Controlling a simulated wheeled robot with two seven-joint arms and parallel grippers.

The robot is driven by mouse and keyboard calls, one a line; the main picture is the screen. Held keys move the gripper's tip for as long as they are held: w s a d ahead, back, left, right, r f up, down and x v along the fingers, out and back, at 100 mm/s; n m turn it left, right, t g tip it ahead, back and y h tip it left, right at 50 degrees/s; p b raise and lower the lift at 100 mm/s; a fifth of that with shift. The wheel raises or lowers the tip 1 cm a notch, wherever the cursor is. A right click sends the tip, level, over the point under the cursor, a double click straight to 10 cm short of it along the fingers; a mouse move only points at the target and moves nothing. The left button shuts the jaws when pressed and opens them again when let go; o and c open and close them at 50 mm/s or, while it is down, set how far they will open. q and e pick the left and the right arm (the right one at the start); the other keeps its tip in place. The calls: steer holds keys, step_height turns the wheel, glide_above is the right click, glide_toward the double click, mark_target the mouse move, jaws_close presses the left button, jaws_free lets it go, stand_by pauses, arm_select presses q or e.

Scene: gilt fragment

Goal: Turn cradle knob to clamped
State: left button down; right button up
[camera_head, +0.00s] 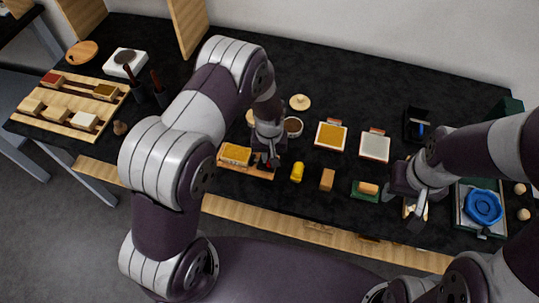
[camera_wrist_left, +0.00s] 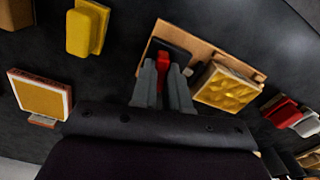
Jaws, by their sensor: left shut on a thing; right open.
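The cradle (camera_head: 250,171) is a wooden board holding a gilt carved fragment (camera_head: 235,154). In the left wrist view the cradle (camera_wrist_left: 208,56) shows the gilt fragment (camera_wrist_left: 228,88) beside a black plate with a red knob (camera_wrist_left: 161,60). My left gripper (camera_head: 268,162) is over the cradle's right end. In the left wrist view its two grey fingers (camera_wrist_left: 164,72) are closed on the red knob from both sides. The knob's pointer and any marks are hidden by the fingers. My right gripper (camera_head: 417,207) is open, low over the table's front right.
A yellow block (camera_head: 297,172), a brown block (camera_head: 327,179) and a green-based block (camera_head: 366,189) stand right of the cradle. Two framed pads (camera_head: 331,135) (camera_head: 375,145) lie behind. A blue bowl-like thing (camera_head: 484,206) is at far right, a wooden rack (camera_head: 66,119) at left.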

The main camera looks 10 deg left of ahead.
arm_select(q)
steer(key=n, duration=0.3)
steer(key=shift+n+b, duration=0.3)
steer(key=shift+n, duration=0.1)
steer(key=n, duration=0.3)
steer(key=shift+b, duration=0.3)
steer(key=n, duration=0.4)
steer(key=shift+r+n, duration=0.1)
steer(key=shift+n, duration=0.3)
steer(key=shift+w+n+b, duration=0.1)
steer(key=shift+n+b, duration=0.25)
steer(key=shift+n, duration=1.35)
steer(key=c, duration=1.3)
jaws_free()
steer(key=shift+o, duration=0.9)
